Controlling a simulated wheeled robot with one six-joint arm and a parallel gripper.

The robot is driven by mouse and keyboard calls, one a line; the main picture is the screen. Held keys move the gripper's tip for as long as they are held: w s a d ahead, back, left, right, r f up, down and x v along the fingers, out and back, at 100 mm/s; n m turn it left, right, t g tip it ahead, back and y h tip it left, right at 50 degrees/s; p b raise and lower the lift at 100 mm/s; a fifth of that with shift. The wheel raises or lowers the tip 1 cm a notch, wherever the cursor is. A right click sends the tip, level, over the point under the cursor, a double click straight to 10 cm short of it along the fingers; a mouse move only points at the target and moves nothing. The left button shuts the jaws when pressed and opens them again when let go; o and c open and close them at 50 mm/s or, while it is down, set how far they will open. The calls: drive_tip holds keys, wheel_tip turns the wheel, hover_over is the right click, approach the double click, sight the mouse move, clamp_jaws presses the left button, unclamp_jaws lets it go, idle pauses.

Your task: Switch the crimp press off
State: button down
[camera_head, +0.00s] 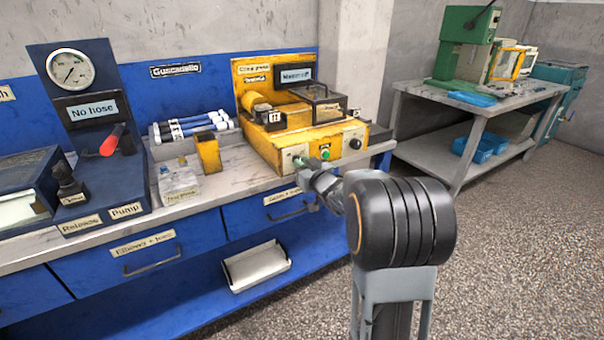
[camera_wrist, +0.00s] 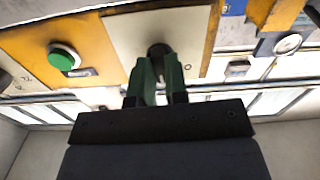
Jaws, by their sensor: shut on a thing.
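The yellow crimp press (camera_head: 262,149) stands on the workbench, with a sign and a small display on its back plate. Its front has a pale switch plate at the left, a green button (camera_head: 325,154) and a black dial (camera_head: 355,143) at the right. My gripper (camera_head: 300,162) is at the pale switch plate. In the wrist view my gripper (camera_wrist: 157,64) is shut on a dark knob (camera_wrist: 158,49) on the plate (camera_wrist: 125,35), and the green button (camera_wrist: 64,57) shows to the left. The fingers hide most of the knob, so its setting cannot be told.
A blue pump stand (camera_head: 105,180) with a gauge and a lever is on the bench at left. A grey side table (camera_head: 440,160) stands at the right. The floor at right is clear.

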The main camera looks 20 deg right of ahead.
drive_tip(key=shift+n+b, duration=2.85)
drive_tip(key=shift+n, duration=1.35)
drive_tip(key=c, duration=1.1)
unclamp_jaws()
drive_tip(key=shift+c, duration=0.2)
drive_tip(key=shift+s, duration=0.15)
drive_tip(key=s+d+p, duration=0.1)
drive_tip(key=s+p, duration=0.1)
drive_tip(key=s, duration=1.1)
drive_tip(key=shift+s+d+p, duration=0.25)
drive_tip(key=shift+d+p, duration=0.05)
